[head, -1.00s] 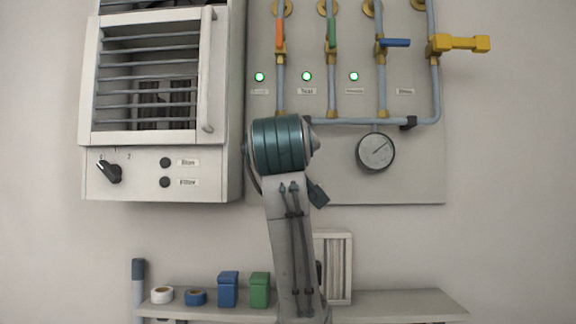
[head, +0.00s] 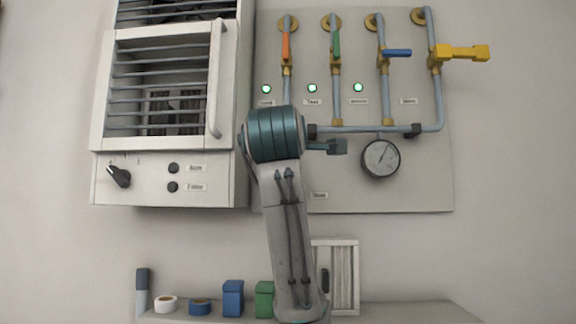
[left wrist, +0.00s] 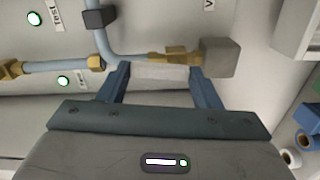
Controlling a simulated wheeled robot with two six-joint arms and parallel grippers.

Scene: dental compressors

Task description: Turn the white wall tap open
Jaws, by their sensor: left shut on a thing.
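The white tap handle (left wrist: 160,72) shows in the left wrist view as a pale bar between my fingers. It sits beside a brass valve body (left wrist: 176,54) on a blue-grey pipe. My left gripper (left wrist: 160,84) has its two blue fingers at either end of the bar and is shut on it. In the head view my left arm rises in front of the panel (head: 420,185) and hides the white tap. A teal part of my left gripper (head: 328,147) sticks out to the right of the wrist. My right gripper is not in view.
Orange (head: 286,46), green (head: 336,42), blue (head: 397,53) and yellow (head: 462,53) taps sit higher on the panel. A gauge (head: 381,158) hangs right of my wrist. A louvred cabinet (head: 160,180) stands close on the left. A shelf (head: 400,312) is below.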

